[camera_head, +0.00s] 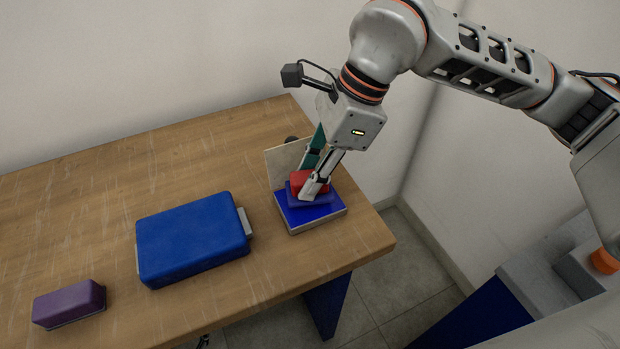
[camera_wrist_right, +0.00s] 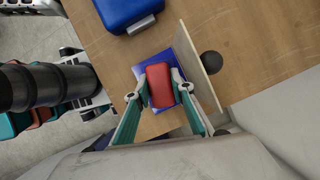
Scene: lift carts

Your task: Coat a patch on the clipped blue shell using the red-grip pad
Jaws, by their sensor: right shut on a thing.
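My right gripper (camera_head: 312,189) is shut on the red-grip pad (camera_head: 302,180), one finger on each side of its red grip. In the right wrist view, the red grip (camera_wrist_right: 160,85) sits between the fingertips. The pad's blue underside is over the open blue-topped box (camera_head: 331,213); I cannot tell whether it touches. The box's pale lid (camera_head: 280,167) stands up at its back, with a dark knob behind. The blue shell (camera_head: 190,240) lies flat on the table left of the box, with a grey clip (camera_head: 246,222) on its right edge. My left gripper is not in view.
A purple block (camera_head: 70,304) lies at the table's front left. The wooden table (camera_head: 120,180) is clear behind the shell and at the left. The box stands near the table's right edge. A grey-topped unit with an orange item (camera_head: 604,261) is at the far right.

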